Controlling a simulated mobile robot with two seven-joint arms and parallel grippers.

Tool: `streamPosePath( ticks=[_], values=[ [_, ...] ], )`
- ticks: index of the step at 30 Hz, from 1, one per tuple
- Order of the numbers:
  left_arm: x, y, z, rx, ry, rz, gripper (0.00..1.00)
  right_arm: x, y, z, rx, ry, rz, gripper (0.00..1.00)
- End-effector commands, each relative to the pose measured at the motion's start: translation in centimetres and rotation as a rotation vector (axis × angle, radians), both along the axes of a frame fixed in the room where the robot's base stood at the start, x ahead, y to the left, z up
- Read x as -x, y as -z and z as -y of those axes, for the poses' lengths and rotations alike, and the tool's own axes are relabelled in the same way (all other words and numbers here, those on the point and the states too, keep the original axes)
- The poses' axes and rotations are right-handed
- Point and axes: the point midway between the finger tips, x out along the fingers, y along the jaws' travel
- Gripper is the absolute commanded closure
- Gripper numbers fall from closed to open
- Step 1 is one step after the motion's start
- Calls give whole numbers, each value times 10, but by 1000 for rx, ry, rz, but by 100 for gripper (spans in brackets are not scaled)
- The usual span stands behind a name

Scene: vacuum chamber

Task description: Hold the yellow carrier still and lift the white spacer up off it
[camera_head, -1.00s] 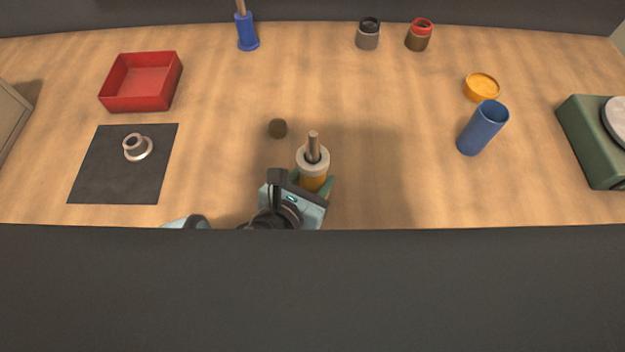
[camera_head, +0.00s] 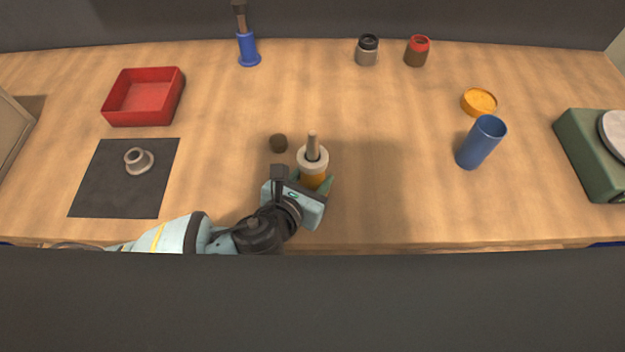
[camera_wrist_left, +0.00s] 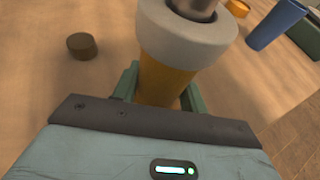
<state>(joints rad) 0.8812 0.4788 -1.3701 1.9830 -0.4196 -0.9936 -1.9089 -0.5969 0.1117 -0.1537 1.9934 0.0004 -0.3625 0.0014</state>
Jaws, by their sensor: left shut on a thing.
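The yellow carrier (camera_head: 313,181) stands upright near the front middle of the table. Its orange-yellow body also shows in the left wrist view (camera_wrist_left: 165,82). The white spacer (camera_head: 304,164) is a thick ring sitting on top of the carrier, around a brown-grey post (camera_head: 312,146) that sticks up through it. The spacer is large in the left wrist view (camera_wrist_left: 186,43). My left gripper (camera_head: 315,184) is shut on the carrier's body, below the spacer, with a green finger on either side. The carrier's foot is hidden by the gripper. My right gripper is not in view.
A small dark brown disc (camera_head: 278,143) lies just left of the carrier. A black mat (camera_head: 105,190) with a grey flanged piece (camera_head: 138,161) and a red tray (camera_head: 113,122) are at left. A blue cup (camera_head: 479,145) and yellow lid (camera_head: 479,102) stand at right.

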Motion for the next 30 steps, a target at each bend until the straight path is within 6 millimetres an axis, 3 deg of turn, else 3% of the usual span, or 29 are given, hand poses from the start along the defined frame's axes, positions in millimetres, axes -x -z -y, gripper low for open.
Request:
streamPosePath(
  ticks=[30],
  values=[
    [-40, 7, 1, 2, 0, 6, 100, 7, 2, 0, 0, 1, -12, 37]
  ],
)
